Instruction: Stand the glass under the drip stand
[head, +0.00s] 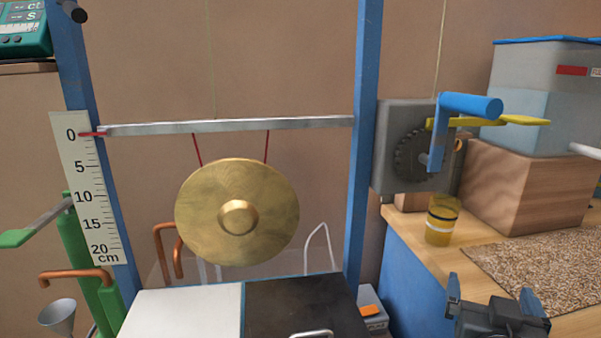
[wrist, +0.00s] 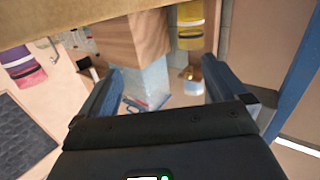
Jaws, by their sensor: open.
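The glass (head: 441,220) is a small amber tumbler with a dark band, upright on the wooden worktop left of the wooden block. A yellow banded shape at the top of the wrist view (wrist: 190,27) looks like the same glass. My gripper (head: 494,300) is open and empty at the lower right of the head view, nearer than the glass and apart from it. Its spread fingers also show in the wrist view (wrist: 163,68). A water tank (head: 540,95) with a blue lid and a pale spout stands on the wooden block (head: 530,185); I cannot tell whether this is the drip stand.
A speckled mat (head: 545,265) lies on the worktop (head: 415,238) right of the glass. A blue crank (head: 465,108) and yellow lever overhang the glass. A brass gong (head: 237,211) hangs from a bar between blue posts. A funnel (head: 57,315) and copper pipes are at the left.

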